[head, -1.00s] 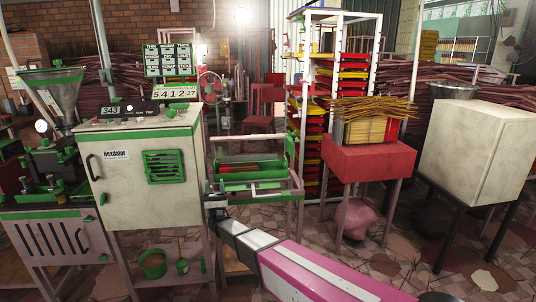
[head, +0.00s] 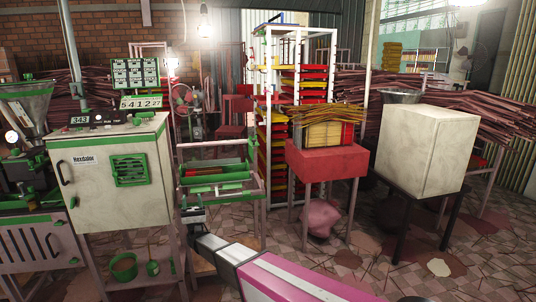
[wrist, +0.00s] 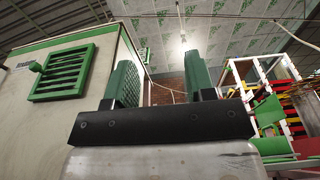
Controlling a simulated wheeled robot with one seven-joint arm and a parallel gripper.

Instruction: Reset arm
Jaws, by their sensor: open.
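My gripper (wrist: 163,88) shows in the wrist view with its two green fingers apart and nothing between them. It points up toward the ceiling, to the right of the white machine cabinet (wrist: 62,85). In the head view my pink and white arm reaches in from the bottom, and its end is low in front of the green-framed roller table (head: 218,175). The fingers are hard to make out there. The white machine cabinet with green trim (head: 110,180) stands to the left of the arm.
A red stand (head: 327,160) holds a bundle of incense sticks (head: 325,113). A white rack (head: 264,130) with red and yellow trays stands behind it. A pale box (head: 425,150) sits on a dark stand at the right. Tiled floor (head: 400,262) is open at the lower right.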

